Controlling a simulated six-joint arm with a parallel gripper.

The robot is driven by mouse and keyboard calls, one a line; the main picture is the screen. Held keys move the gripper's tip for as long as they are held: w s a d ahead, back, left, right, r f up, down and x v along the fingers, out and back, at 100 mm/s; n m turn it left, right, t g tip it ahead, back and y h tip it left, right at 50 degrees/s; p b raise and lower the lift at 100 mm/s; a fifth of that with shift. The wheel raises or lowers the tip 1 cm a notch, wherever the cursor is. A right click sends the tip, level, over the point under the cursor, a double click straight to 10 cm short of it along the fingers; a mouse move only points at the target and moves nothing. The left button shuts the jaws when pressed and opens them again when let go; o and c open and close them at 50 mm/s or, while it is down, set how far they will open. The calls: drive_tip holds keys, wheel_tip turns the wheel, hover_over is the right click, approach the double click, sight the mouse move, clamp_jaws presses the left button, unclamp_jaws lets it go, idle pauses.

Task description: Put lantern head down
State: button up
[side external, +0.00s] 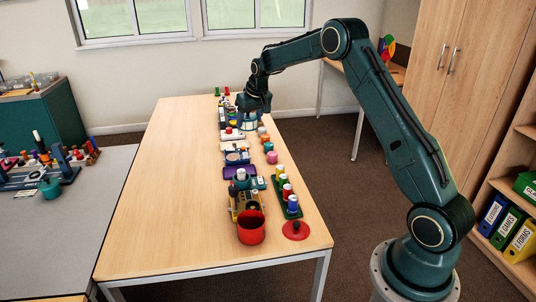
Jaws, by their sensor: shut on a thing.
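My gripper (251,110) is over the far half of the wooden table and points down. It is shut on a small pale white-and-teal piece (248,124), which looks like the lantern head. The piece shows just below the fingers. At this size I cannot tell whether its underside touches the table or hangs just above it. The fingers hide its top.
The table (165,215) has a row of small sorting pieces and trays. A red pot (251,228) and a red lid (295,230) are at the near end. A green tray (288,198) holds several coloured cylinders. The table's left half is clear.

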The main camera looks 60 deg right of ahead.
drive_tip(key=s+d+f, duration=0.2)
drive_tip(key=d, duration=0.4)
drive_tip(key=s+d+f, duration=0.1)
drive_tip(key=s+d, duration=0.1)
drive_tip(key=d, duration=0.4)
drive_tip(key=f, duration=1.5)
drive_tip(key=shift+a+f, duration=0.25)
drive_tip(key=shift+f, duration=0.15)
drive_tip(key=shift+f, duration=0.1)
drive_tip(key=shift+f, duration=2.05)
drive_tip(key=shift+f, duration=0.1)
drive_tip(key=o, duration=1)
drive_tip(key=shift+v, duration=6.05)
